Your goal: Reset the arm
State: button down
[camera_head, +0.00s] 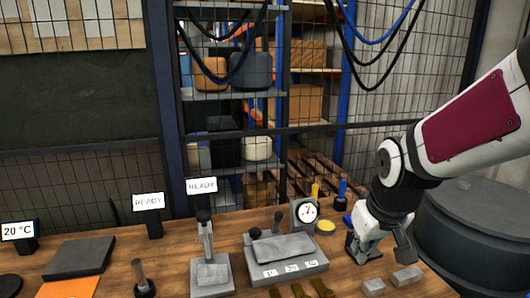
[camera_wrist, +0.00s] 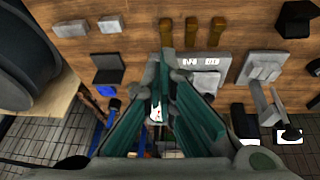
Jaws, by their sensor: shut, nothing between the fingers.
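My arm comes in from the right in the head view and bends down to my gripper (camera_head: 402,248), which hangs over the right part of the wooden bench (camera_head: 180,245). In the wrist view my gripper (camera_wrist: 172,65) has its green-padded fingers drawn together towards the tips. It is shut and empty. The fingertips seem apart from the bench, though their exact height cannot be told. The fingers hide part of the bench fixture behind them.
Near my gripper stand a dark stand (camera_head: 362,250), two grey blocks (camera_head: 374,287) (camera_head: 407,275), and a dial gauge (camera_head: 307,212). A labelled grey fixture (camera_head: 285,255) and a tall stand (camera_head: 209,262) are further left. A large dark drum (camera_head: 475,235) stands at the right.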

jog(key=s+r+m, duration=0.1)
jog(key=s+r, duration=0.2)
jog(key=s, duration=0.6)
jog(key=s+r+m, duration=0.1)
jog(key=s+r, duration=0.3)
jog(key=s, duration=0.5)
jog(key=shift+s+r+t, duration=0.15)
jog(key=shift+r+t, duration=0.05)
jog(key=shift+t, duration=0.1)
jog(key=shift+a, duration=0.1)
